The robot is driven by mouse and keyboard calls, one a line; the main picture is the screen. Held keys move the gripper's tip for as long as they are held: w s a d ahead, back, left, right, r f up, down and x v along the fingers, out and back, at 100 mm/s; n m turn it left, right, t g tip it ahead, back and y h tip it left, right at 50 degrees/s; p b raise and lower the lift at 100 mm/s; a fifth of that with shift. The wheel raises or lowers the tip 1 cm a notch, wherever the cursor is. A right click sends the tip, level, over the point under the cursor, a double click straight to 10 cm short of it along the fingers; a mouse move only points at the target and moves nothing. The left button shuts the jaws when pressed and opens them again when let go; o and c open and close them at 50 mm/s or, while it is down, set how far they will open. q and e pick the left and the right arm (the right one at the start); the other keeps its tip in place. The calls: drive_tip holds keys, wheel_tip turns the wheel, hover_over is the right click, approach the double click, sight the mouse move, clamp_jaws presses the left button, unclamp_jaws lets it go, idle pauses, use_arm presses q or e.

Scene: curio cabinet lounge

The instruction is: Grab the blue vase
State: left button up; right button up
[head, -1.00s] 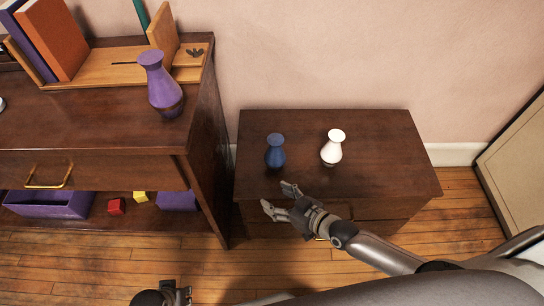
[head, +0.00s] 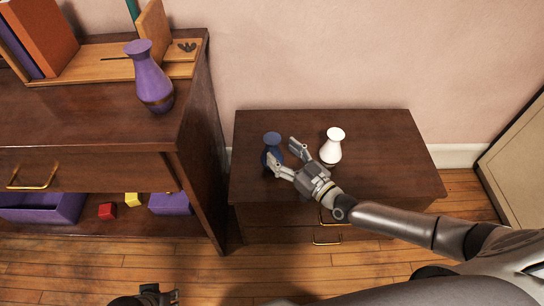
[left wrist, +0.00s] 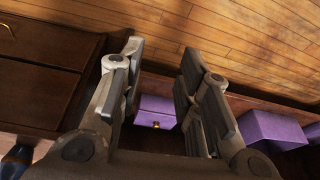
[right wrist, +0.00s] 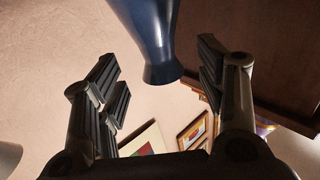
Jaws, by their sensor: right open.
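The blue vase (head: 271,140) stands upright on the left part of the low dark wood cabinet (head: 385,130). My right gripper (head: 281,152) is open at the vase, its fingers partly covering the vase's body in the head view. In the right wrist view the blue vase (right wrist: 150,35) shows at the top, between the lines of the two spread fingers, which are not closed on it. My left gripper (left wrist: 160,60) is open and empty in the left wrist view, away from the vase; a small part of it shows at the bottom of the head view (head: 155,296).
A white vase (head: 331,148) stands on the cabinet just right of my right gripper. A taller dark wood unit (head: 90,120) on the left holds a purple vase (head: 148,80) and books (head: 45,40). The cabinet top's right part is clear.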

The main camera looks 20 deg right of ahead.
sight(277, 146)
drive_tip(key=x, duration=0.2)
drive_tip(key=b+x, duration=0.1)
drive_tip(key=x, duration=0.1)
drive_tip(key=shift+w+a+r, duration=0.1)
drive_tip(key=shift+w+r, duration=0.15)
drive_tip(key=shift+w, duration=0.1)
use_arm(q)
drive_tip(key=v, duration=0.4)
drive_tip(key=shift+w+r, duration=0.15)
drive_tip(key=shift+r, duration=0.2)
use_arm(e)
drive_tip(key=shift+w+a, duration=0.15)
drive_tip(key=shift+w, duration=0.15)
drive_tip(key=c, duration=1.4)
clamp_jaws()
drive_tip(key=shift+r, duration=0.2)
